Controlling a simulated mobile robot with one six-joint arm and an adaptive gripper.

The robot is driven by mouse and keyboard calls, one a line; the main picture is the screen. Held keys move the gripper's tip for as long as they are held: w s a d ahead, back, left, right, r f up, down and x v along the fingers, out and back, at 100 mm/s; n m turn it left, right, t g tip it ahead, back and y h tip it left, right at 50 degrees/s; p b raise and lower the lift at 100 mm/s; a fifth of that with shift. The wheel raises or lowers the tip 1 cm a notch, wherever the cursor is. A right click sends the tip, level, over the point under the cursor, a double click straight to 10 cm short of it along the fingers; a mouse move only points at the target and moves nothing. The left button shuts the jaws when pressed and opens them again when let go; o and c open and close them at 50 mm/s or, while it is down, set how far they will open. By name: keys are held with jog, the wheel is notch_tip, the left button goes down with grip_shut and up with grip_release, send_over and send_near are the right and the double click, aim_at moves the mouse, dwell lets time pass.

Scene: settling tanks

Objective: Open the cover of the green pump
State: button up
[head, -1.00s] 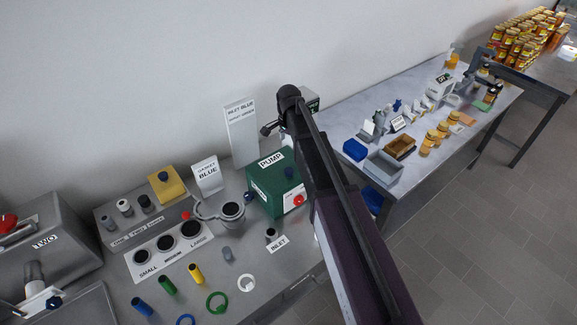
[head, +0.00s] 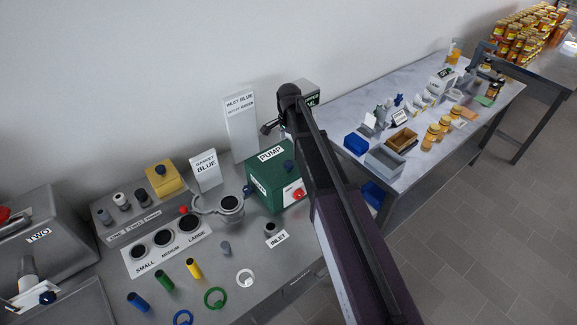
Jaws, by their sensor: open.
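The green pump (head: 262,182) is a green box with a white PUMP label on its upper face, standing on the grey bench near the wall. A dark blue knob (head: 288,166) is on it, and a red knob (head: 298,194) is on its white front panel. Another blue knob (head: 248,190) shows at its left side. Its top looks closed, though my arm hides its right part. My gripper (head: 268,128) shows as a small dark shape above and behind the pump, partly hidden by my arm. It is apart from the pump, with nothing seen in it.
A metal cup with a ring handle (head: 230,206) stands left of the pump, and an inlet (head: 269,229) in front. A yellow box (head: 165,176), upright signs (head: 240,127), coloured rings and plugs are around. A second table (head: 420,97) holds jars and trays. Floor is clear at right.

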aim_at(289, 163)
jog(key=shift+f+b, duration=5.1)
jog(key=shift+f, duration=0.25)
grip_shut()
